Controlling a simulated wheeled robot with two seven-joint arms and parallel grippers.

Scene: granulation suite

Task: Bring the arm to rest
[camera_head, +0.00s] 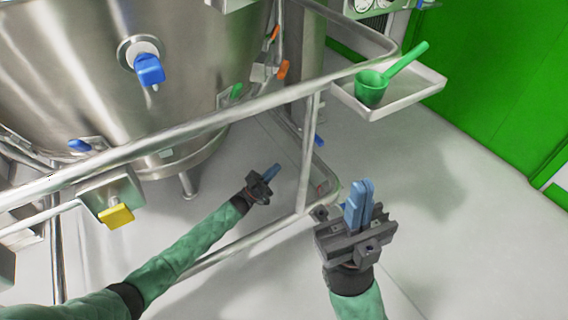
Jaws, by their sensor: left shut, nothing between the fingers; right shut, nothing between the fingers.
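My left gripper (271,172) is at the end of the green-sleeved arm that comes in from the lower left. Neither gripper holds a thing, and both appear apart from the green scoop.
A metal rail (190,128) crosses in front of a large steel vessel (75,60). A tray (412,100) with a green scoop (371,88) juts out at upper right. A yellow-handled valve (116,216) is at left. The floor (470,220) at right is clear up to the green wall (500,90).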

